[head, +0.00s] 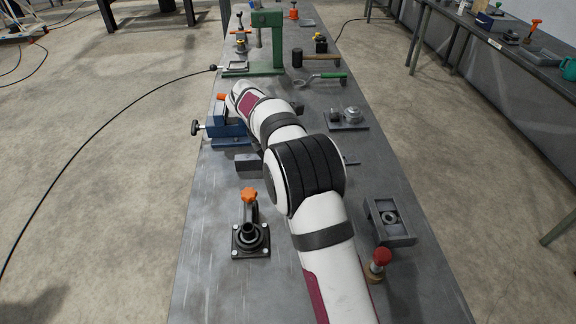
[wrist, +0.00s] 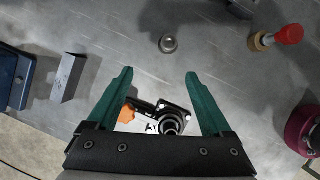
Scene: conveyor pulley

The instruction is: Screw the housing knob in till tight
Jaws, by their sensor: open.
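The orange housing knob (head: 249,194) sticks up behind the round bore of the black flanged housing (head: 250,240), which stands on the bench left of my arm. In the wrist view the knob (wrist: 126,114) and the housing (wrist: 172,120) lie between the bases of my green fingers, partly covered by the gripper body. My gripper (wrist: 159,73) is open and empty, its fingers wide apart. I cannot tell its height above the housing. How far the knob is screwed in does not show. The head view does not show my gripper; my arm hides it.
A blue vise (head: 228,127) and a grey block (head: 250,163) sit behind the housing. A grey bracket (head: 390,222) and a red-topped knob (head: 380,258) stand to the right. A small round metal part (wrist: 168,43) lies beyond my fingertips. The bench left of the housing is clear.

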